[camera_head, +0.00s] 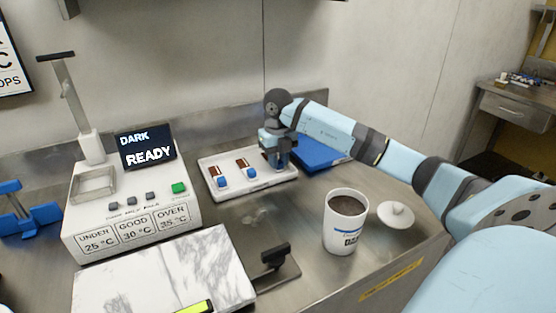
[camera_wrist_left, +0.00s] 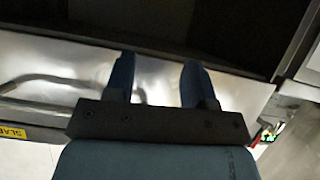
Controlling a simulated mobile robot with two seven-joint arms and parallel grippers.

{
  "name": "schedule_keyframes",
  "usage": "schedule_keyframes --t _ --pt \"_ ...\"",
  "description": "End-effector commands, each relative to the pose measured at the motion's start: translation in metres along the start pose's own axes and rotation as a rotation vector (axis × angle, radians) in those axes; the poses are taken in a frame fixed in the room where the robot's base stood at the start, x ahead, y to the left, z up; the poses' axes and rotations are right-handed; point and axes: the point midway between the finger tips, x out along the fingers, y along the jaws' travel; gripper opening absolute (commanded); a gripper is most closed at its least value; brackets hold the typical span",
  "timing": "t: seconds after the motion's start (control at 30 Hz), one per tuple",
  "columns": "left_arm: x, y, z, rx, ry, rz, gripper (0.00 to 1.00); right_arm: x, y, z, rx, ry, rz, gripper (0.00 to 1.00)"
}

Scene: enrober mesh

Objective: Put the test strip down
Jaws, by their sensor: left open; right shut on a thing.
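My right gripper (camera_head: 279,166) reaches in from the right and is shut at the right end of the white tray (camera_head: 233,198). The test strip between its fingers is hidden by the gripper, and I cannot tell whether it touches the tray. Two other strips lie in the tray, each brown with a blue end: a left strip (camera_head: 220,180) and a middle strip (camera_head: 250,172). My left gripper (camera_wrist_left: 158,78) shows only in the left wrist view. It is open and empty, facing a shiny metal surface.
A tempering unit (camera_head: 135,222) reading "DARK READY" stands left of the tray. A marble slab (camera_head: 150,275) lies in front. A white tub of dark contents (camera_head: 345,228) and its lid (camera_head: 396,214) stand right. A blue item (camera_head: 318,155) lies behind my right gripper.

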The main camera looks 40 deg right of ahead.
Motion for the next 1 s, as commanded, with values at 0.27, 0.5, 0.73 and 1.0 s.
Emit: schedule_keyframes --t 0.27,0.5,0.73,1.0 --pt "0.000 0.000 -0.001 0.000 0.002 0.001 0.50 0.001 0.000 0.000 0.000 -0.001 0.000 0.00" --pt "0.001 0.000 0.001 -0.001 -0.002 0.001 0.50 0.002 0.000 0.000 -0.001 -0.001 0.000 0.33" --pt "0.000 0.000 0.001 0.000 -0.005 0.001 0.50 -0.006 0.000 0.001 -0.001 -0.003 0.001 0.33" --pt "-0.002 -0.001 0.000 0.005 -0.017 -0.004 0.50 -0.058 0.000 0.001 -0.001 -0.006 0.000 0.33"
